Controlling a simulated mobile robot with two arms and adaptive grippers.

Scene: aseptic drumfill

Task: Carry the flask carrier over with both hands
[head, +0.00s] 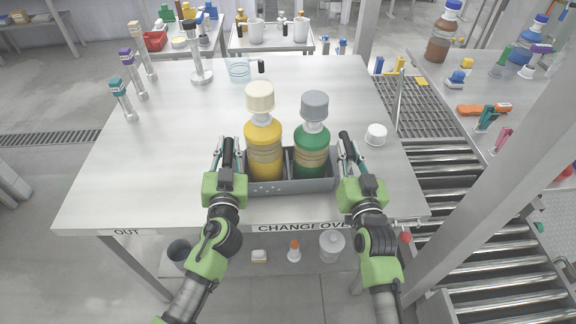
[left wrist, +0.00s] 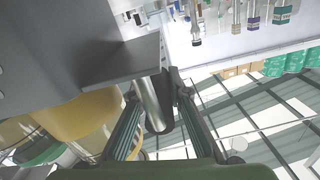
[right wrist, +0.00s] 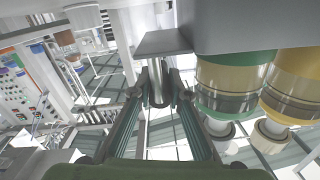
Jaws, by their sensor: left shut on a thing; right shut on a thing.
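The flask carrier (head: 290,186) is a grey open box near the front of the steel table. It holds a yellow flask (head: 263,138) with a cream cap and a green flask (head: 312,143) with a grey cap, side by side and upright. My left gripper (head: 227,150) is shut on the carrier's left handle, a metal bar seen in the left wrist view (left wrist: 154,105). My right gripper (head: 346,146) is shut on the right handle, also seen in the right wrist view (right wrist: 158,85). I cannot tell whether the carrier's base touches the table.
The steel table (head: 180,185) has "OUT" and "CHANGEOVER" labels on its front edge. A clear beaker (head: 238,70) and capped stands (head: 123,98) are farther back. A roller conveyor (head: 455,190) runs along the right.

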